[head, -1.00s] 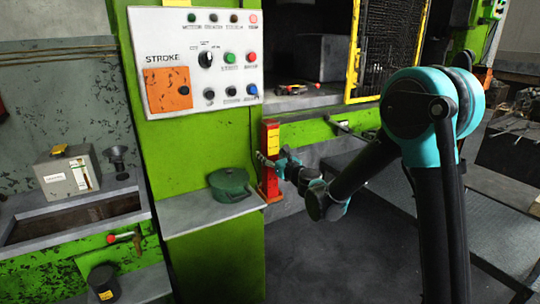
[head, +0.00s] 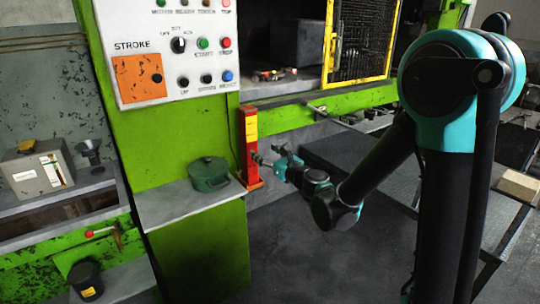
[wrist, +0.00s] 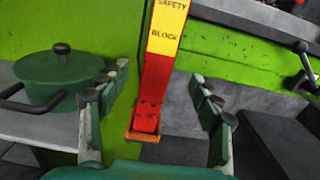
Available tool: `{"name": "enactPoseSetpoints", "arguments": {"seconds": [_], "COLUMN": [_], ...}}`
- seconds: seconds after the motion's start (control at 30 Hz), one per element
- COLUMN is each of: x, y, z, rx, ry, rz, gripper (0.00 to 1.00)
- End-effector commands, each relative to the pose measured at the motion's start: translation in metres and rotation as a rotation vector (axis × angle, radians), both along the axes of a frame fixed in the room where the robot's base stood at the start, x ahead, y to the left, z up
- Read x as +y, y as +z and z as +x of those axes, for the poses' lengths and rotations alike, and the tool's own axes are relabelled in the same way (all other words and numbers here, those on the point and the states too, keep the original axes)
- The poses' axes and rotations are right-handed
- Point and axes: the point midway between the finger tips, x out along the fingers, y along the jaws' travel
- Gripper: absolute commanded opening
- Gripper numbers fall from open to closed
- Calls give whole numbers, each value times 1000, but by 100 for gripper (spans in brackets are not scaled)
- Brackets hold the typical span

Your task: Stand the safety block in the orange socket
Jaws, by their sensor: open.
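The safety block (head: 251,138) is a tall red bar with a yellow label. It stands close to upright at the right end of the grey ledge, its foot in the orange socket (head: 255,184). In the wrist view the block (wrist: 156,80) runs down between my fingers, and the socket's orange rim (wrist: 143,136) shows around its foot. How deep it sits is hidden. My gripper (wrist: 155,92) is open, with one finger on each side of the block and a visible gap to both. In the head view my gripper (head: 267,160) is beside the block's lower half.
A green lidded pot (head: 208,174) stands on the grey ledge (head: 185,205) just left of the block; its black handle (wrist: 45,103) reaches toward my left finger. The control panel (head: 170,50) is above. A green press rail (head: 290,118) runs behind. Open floor lies below right.

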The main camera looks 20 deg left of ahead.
Motion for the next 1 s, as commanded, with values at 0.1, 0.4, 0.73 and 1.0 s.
{"name": "enactPoseSetpoints", "arguments": {"seconds": [0.1,0.4,0.73,1.0], "x": [-3,-35,-205,-371], "y": [0,0,-91,-174], "z": [-2,-11,-78,-169], "rx": [0,-203,-857,-971], "ry": [0,31,429,1110], "rz": [0,-238,-1368,-1963], "gripper": [64,64,64,64]}}
